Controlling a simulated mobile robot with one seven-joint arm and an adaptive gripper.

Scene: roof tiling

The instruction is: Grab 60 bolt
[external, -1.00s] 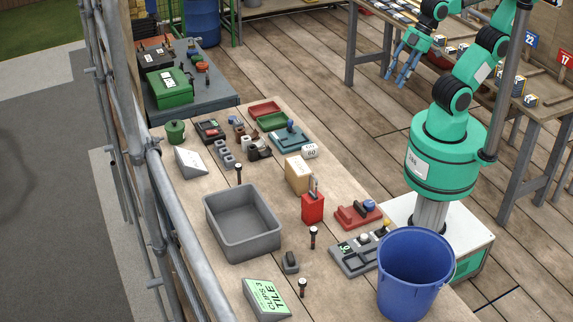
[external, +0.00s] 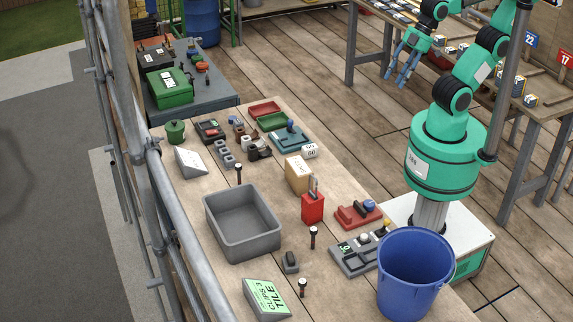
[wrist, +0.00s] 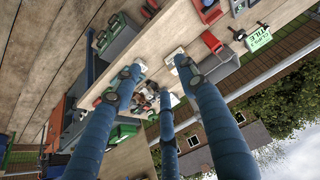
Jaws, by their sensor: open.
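A small white piece marked with a "60" (external: 310,150) lies on the long wooden table, beside the far end of a tan box and in front of a teal tray. I cannot tell from its shape whether it is a bolt or a container. Several dark upright bolts stand on the table, one behind the grey bin (external: 238,172) and others nearer the front (external: 313,237). My gripper (external: 397,78) has blue fingers, open and empty, held well right of the table over the floor. In the wrist view its fingers (wrist: 155,78) spread apart with nothing between them.
A grey bin (external: 211,226) sits mid-table. A blue bucket (external: 412,275) is at the front right. A tan box (external: 297,176), red container (external: 312,210) and trays crowd the table. Scaffold poles (external: 152,165) run along the left. Another table with small boxes (external: 352,65) stands behind my arm.

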